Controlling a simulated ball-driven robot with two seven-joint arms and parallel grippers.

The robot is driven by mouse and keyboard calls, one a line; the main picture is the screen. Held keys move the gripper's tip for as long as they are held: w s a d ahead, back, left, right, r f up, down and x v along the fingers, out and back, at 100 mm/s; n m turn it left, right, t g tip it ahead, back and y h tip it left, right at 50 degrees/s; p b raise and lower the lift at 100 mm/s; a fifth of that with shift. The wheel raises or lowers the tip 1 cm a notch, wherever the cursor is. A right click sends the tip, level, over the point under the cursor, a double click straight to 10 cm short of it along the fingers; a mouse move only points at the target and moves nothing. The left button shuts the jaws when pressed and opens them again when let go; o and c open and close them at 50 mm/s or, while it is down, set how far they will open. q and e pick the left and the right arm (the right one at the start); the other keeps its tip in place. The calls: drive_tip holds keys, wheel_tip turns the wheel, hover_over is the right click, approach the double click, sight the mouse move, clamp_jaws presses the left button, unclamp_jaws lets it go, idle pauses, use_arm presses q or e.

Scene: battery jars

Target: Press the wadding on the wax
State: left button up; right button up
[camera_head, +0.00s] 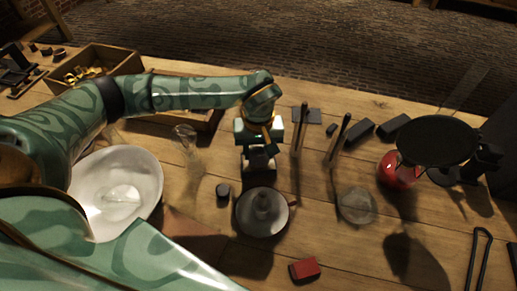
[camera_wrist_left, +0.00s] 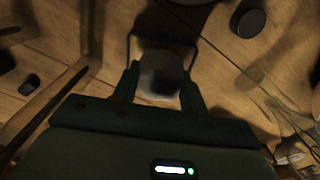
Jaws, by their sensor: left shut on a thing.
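My left gripper (camera_head: 259,160) points down above the middle of the table, just behind a round grey dish (camera_head: 246,225) with a raised middle. In the left wrist view my left gripper (camera_wrist_left: 158,88) is shut on a pale grey, blurred piece (camera_wrist_left: 160,72), which may be the wadding. Its lower end is in dark shadow. I cannot tell which thing is the wax. A large white bowl (camera_head: 140,170) with a clear glass piece in it stands to the left. My right gripper is not in view.
A small dark cylinder (camera_head: 223,190) stands left of the dish and a red block (camera_head: 304,269) in front. A clear round disc (camera_head: 357,206) lies to the right. Thin upright rods (camera_head: 300,130) stand nearby. A black round plate (camera_head: 437,140) sits high at the right, beside a red object (camera_head: 397,170).

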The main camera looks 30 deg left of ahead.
sight(258, 149)
use_arm(q)
drive_tip(key=shift+r+p, duration=2.85)
drive_tip(key=shift+r, duration=0.7)
drive_tip(key=shift+f, duration=0.1)
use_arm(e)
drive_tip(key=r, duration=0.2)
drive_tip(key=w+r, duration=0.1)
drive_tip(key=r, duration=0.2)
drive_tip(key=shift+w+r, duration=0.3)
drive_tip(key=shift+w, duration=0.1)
